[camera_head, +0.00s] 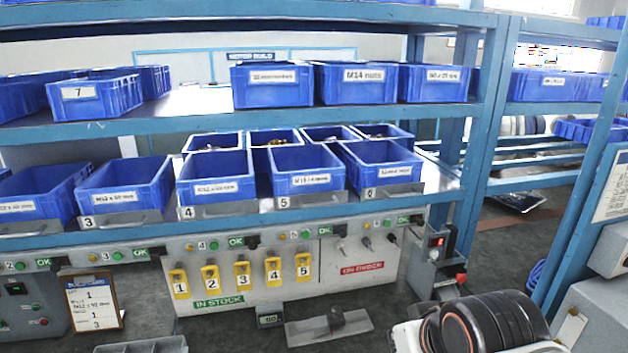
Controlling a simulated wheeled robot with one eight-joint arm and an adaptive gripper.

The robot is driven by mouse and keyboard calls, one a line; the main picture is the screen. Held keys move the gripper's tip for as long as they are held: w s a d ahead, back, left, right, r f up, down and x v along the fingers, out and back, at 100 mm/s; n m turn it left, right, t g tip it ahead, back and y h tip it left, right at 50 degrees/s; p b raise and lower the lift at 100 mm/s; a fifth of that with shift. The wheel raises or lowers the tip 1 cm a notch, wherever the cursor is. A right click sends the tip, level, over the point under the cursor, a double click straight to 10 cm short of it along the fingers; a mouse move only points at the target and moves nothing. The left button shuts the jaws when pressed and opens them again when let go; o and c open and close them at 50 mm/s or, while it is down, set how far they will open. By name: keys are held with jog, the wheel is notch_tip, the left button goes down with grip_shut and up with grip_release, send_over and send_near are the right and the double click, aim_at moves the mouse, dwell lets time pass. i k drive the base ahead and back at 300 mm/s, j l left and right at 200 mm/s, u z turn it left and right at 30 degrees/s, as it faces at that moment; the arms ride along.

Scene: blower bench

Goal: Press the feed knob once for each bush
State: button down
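A red knob (461,278) sticks out at the lower right of a small grey unit (426,262), and I take it to be the feed knob. The unit has a small red lit display (437,242) whose digit is too small to read surely. A white card (93,303) with printed lines and numbers stands at the lower left; most of its text is too small to read. No bush can be told for certain; contents of the bins are mostly hidden.
Blue bins (307,167) fill the blue rack's shelves (330,212). A grey panel (340,270) below carries yellow numbered tags (242,275). A metal plate (328,328) with a dark upright piece lies in front. Black rounded parts (490,322) fill the lower right foreground.

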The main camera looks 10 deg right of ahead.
aim_at(458, 270)
jog(key=k+z, duration=0.15)
jog(key=z, duration=0.7)
jog(key=i+l, duration=0.1)
jog(key=k, duration=0.1)
